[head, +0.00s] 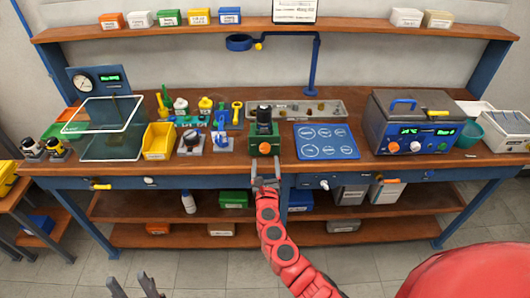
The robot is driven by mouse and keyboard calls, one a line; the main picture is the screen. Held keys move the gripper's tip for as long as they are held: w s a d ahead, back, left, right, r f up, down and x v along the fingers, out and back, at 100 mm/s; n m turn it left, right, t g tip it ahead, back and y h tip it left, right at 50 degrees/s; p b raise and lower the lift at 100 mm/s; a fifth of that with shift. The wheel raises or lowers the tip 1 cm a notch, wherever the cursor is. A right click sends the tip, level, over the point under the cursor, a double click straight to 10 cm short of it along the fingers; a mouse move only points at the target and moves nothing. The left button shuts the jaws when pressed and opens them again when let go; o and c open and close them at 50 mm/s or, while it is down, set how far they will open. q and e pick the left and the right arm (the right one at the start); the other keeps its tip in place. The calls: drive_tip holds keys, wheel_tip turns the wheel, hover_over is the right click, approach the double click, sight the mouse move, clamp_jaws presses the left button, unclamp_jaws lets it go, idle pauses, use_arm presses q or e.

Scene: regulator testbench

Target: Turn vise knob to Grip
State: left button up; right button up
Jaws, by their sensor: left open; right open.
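A green vise (256,137) stands near the front edge of the bench, with a dark cylindrical part (264,116) upright in its top. An orange vise knob (265,148) is on its front face; the setting is too small to read. My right gripper (265,168) is open, its two fingers pointing at the vise from the front, just below the knob in the picture. Contact with the knob cannot be made out. My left gripper (132,282) is open and empty at the bottom left, in front of the bench and away from it.
A blue mat (326,153) lies right of the vise, and a grey tray (340,108) is behind. Small bottles and fixtures, a yellow bin (158,155) and a clear-sided enclosure stand left. A grey machine (390,110) stands right. Drawers and shelves are below the worktop.

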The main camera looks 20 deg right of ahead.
sight(265, 151)
drive_tip(key=b+x, duration=0.1)
drive_tip(key=x, duration=0.4)
drive_tip(key=shift+w+d, duration=0.1)
drive_tip(key=shift+w, duration=0.25)
clamp_jaws()
